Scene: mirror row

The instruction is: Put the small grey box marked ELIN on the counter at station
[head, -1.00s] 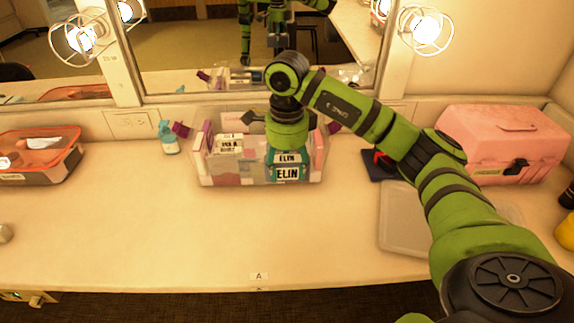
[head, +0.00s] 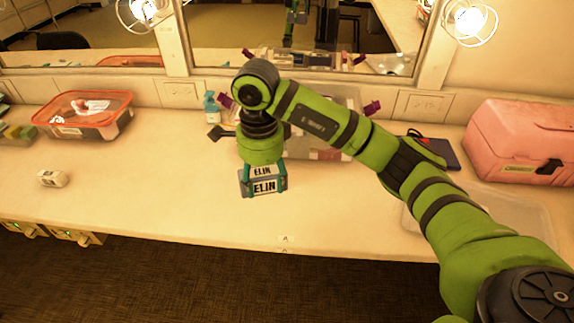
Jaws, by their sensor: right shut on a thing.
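The small grey box marked ELIN (head: 265,188) is in the head view, left of centre, with its white label facing me. My right gripper (head: 263,177) points down and is shut on it, with teal fingers on both sides. The box is in front of the clear bin, low over the counter (head: 170,200); I cannot tell whether its base touches. A small label that reads A (head: 285,239) is on the counter's front edge, to the right of the box. My left gripper is not in view.
The clear bin (head: 325,152) stands behind my right arm. A pink case (head: 515,135) is at the right. The front middle counter is clear.

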